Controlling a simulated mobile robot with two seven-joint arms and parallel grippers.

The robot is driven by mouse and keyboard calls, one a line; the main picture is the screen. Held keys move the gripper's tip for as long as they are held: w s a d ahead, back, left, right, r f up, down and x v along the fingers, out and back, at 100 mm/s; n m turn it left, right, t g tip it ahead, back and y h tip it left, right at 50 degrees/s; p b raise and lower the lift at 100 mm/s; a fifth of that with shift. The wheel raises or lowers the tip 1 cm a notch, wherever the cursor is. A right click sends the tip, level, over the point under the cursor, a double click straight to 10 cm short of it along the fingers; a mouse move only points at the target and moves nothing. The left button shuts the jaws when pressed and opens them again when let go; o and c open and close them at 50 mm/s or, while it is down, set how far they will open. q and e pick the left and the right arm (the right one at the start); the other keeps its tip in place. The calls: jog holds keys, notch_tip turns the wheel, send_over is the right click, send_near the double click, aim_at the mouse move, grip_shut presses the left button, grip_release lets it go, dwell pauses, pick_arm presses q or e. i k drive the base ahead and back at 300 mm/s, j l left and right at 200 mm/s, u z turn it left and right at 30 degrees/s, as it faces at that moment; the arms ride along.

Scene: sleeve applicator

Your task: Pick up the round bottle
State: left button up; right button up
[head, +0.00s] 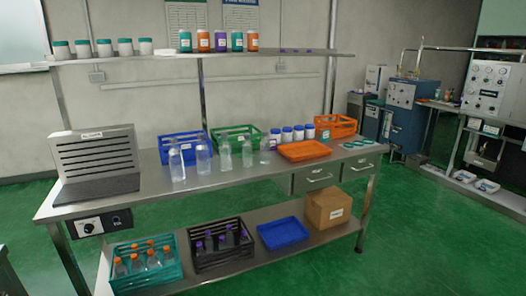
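Several clear bottles stand upright in a row on the metal workbench (215,187), in front of the blue and green crates. The leftmost clear bottle (177,162) looks tallest. To its right stand another clear bottle (203,157), a third (225,157) and further ones (247,153) near the orange tray. They are see-through and small in the picture, so I cannot tell which one is the round bottle. Neither of my grippers is in view.
A grey slotted machine (96,160) stands at the bench's left end. Behind the bottles are a blue crate (181,147) and a green crate (240,137). An orange tray (303,151) lies to the right. The lower shelf holds crates and a cardboard box (328,208). Green floor is open in front.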

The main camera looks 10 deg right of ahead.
aim_at(202, 150)
jog(key=i+j+u, duration=0.1)
jog(key=i, duration=0.55)
jog(key=i+j+u, duration=0.15)
jog(key=i, duration=0.45)
